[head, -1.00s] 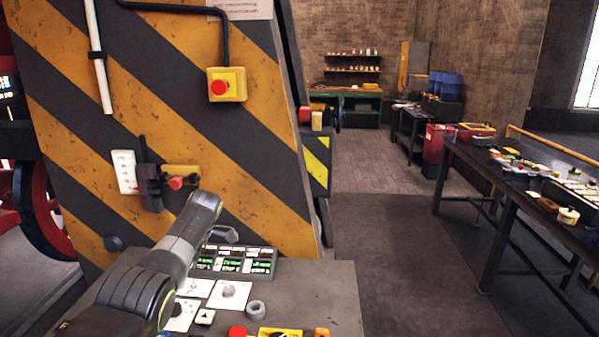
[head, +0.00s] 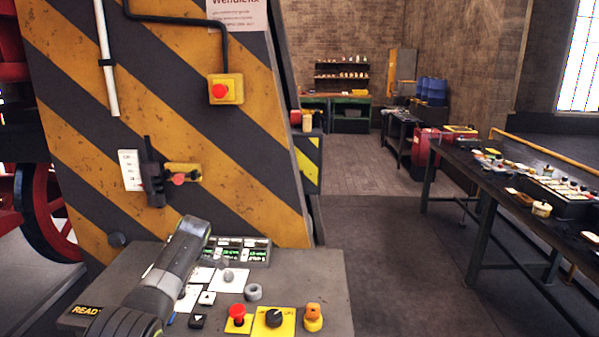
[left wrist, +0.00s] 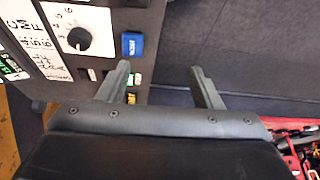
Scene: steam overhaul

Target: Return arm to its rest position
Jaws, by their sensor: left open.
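My left arm comes in from the lower left of the head view and reaches over the grey control panel (head: 333,300). Its gripper is hidden behind the arm there. In the left wrist view my left gripper (left wrist: 162,80) is open, its two fingers apart with nothing between them. Beyond the fingers lies the panel edge with a black rotary knob (left wrist: 78,39) and a blue button (left wrist: 132,44). In the head view the panel carries a red button (head: 237,312), a black selector on a yellow plate (head: 274,318) and an orange knob (head: 313,314). My right gripper is not in view.
A striped machine housing (head: 250,170) rises behind the panel, with a red stop button box (head: 225,89) and a red-knobbed lever (head: 178,178). A long table (head: 455,165) with parts stands right. The floor between is open. Red items with wires (left wrist: 300,140) show low in the wrist view.

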